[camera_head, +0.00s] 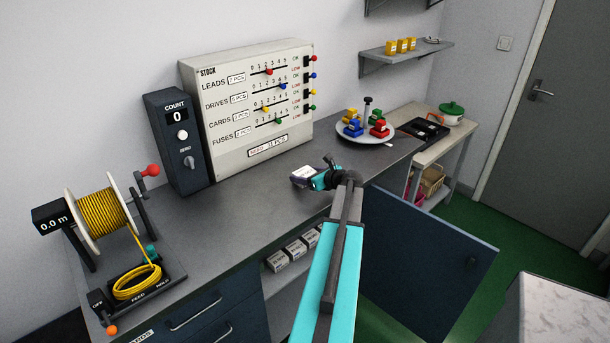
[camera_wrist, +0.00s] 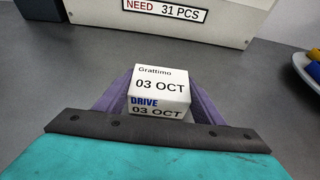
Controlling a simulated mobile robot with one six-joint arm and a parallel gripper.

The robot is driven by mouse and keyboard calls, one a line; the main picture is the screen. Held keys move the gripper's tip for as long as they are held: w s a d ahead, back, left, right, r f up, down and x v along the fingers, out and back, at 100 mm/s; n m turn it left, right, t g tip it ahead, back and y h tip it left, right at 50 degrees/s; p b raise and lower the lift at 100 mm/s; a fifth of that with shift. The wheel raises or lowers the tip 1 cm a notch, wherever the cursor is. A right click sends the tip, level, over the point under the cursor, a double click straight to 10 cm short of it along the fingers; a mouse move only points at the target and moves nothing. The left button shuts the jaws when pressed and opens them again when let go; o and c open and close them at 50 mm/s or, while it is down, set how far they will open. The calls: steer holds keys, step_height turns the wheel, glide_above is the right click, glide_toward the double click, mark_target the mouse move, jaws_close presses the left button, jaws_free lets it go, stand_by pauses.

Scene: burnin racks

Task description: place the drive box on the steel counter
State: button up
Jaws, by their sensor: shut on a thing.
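The drive box (camera_wrist: 160,88) is a small white box labelled "Grattimo", "03 OCT" and "DRIVE" in the wrist view. My gripper (camera_wrist: 157,100) is shut on it, with a purple finger on each side. In the head view the box (camera_head: 305,175) shows at the tip of my gripper (camera_head: 318,178), over the front part of the grey steel counter (camera_head: 235,215), before the stock panel. I cannot tell whether the box's underside touches the counter top.
A stock panel (camera_head: 250,105) and a count unit (camera_head: 176,143) stand at the back. A yellow cable reel (camera_head: 102,215) is at left. A round plate (camera_head: 365,135) with coloured blocks stands at right. More white boxes (camera_head: 290,250) sit on the shelf below. A blue door (camera_head: 425,275) hangs open.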

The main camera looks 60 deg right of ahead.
steer(key=shift+f, duration=0.15)
steer(key=o, duration=1.1)
steer(key=shift+o, duration=0.2)
steer(key=shift+r, duration=0.2)
steer(key=b+v, duration=0.3)
steer(key=v, duration=0.9)
steer(key=shift+a+r, duration=0.1)
